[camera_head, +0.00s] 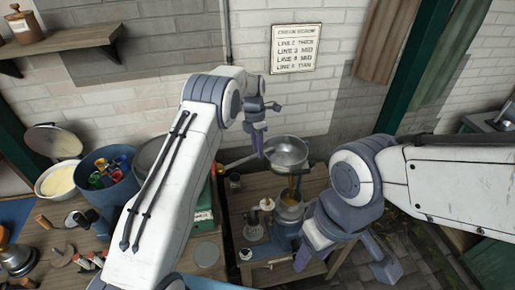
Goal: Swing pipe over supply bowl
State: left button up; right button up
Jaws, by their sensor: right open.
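A steel bowl (288,151) is raised above the small wooden table, near the wall. A pale handle-like bar (240,160) reaches left from it. A thin orange-brown pipe or stream (295,185) runs below it to a metal vessel (289,205); I cannot tell which it is. My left gripper (259,130) is above and left of the bowl, with a purple finger pointing down; whether it is open is unclear. My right gripper (343,256) is open at the table's front right, its fingers wide apart, right of the vessel.
A left bench holds a white bowl of cream-coloured stuff (58,180), a blue tub (110,178) of coloured items and several small tools. A wall shelf (62,40) carries a jar. A notice (295,48) hangs on the brick wall. The small table (240,206) is crowded with containers.

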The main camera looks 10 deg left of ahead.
pick_arm(q)
jog(key=shift+o, duration=0.5)
jog(key=shift+a, duration=0.1)
jog(key=shift+d, duration=0.25)
jog(key=shift+w+r, duration=0.15)
jog(key=shift+r, duration=0.1)
notch_tip(320, 180, up, 10)
jog(key=w+a+b, duration=0.1)
jog(key=b, duration=0.1)
jog(key=shift+b, duration=0.35)
